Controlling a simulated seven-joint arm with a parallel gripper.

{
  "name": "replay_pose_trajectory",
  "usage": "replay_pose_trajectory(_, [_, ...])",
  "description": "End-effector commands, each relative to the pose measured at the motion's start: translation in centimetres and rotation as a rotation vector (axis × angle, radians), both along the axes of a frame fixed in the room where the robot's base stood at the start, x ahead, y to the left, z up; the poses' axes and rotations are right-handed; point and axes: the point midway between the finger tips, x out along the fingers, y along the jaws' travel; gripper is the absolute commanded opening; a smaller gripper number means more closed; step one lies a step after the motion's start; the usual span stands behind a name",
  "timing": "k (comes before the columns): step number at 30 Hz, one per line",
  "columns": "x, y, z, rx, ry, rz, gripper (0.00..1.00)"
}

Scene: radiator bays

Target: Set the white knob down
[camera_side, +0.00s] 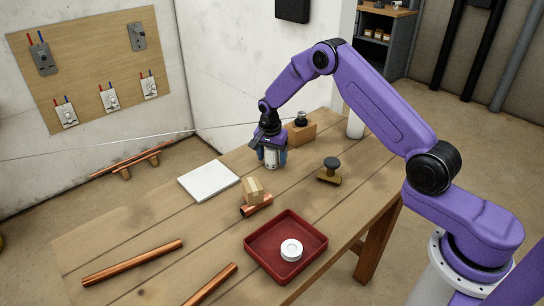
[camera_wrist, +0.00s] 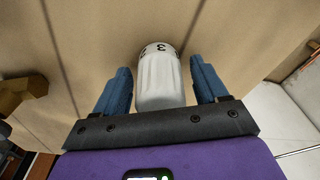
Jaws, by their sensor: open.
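The white knob (camera_side: 271,158) stands upright on the wooden table, below my gripper (camera_side: 270,152). In the wrist view the knob (camera_wrist: 160,82) is a ribbed white cylinder with dark numerals round its far end. It sits between the two blue fingers of my gripper (camera_wrist: 161,88), with a gap on each side. The fingers are open and do not appear to touch it. In the side view the fingers and wrist partly hide the knob's upper part.
A white square pad (camera_side: 208,181) lies left of the knob. A wooden block (camera_side: 253,190) stands by a short copper pipe. A brass valve with a black knob (camera_side: 330,168) stands right. A red tray (camera_side: 262,262) holds a white round piece (camera_side: 291,250). A wooden stand (camera_side: 302,134) is behind.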

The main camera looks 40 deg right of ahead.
Motion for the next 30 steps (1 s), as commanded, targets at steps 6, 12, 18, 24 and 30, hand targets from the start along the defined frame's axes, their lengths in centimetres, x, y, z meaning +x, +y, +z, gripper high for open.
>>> replay_pose_trajectory(6, [-0.1,0.3,2.7,0.0,-0.003,0.0,0.72])
replay_pose_trajectory(12, [-0.3,0.8,6.8,0.0,-0.005,0.001,0.72])
replay_pose_trajectory(18, [-0.5,1.1,10.1,0.0,-0.003,0.0,0.72])
replay_pose_trajectory(24, [-0.6,1.3,11.8,0.001,-0.002,0.0,0.72])
replay_pose_trajectory(30, [-0.7,1.4,12.2,0.0,0.0,0.002,0.72])
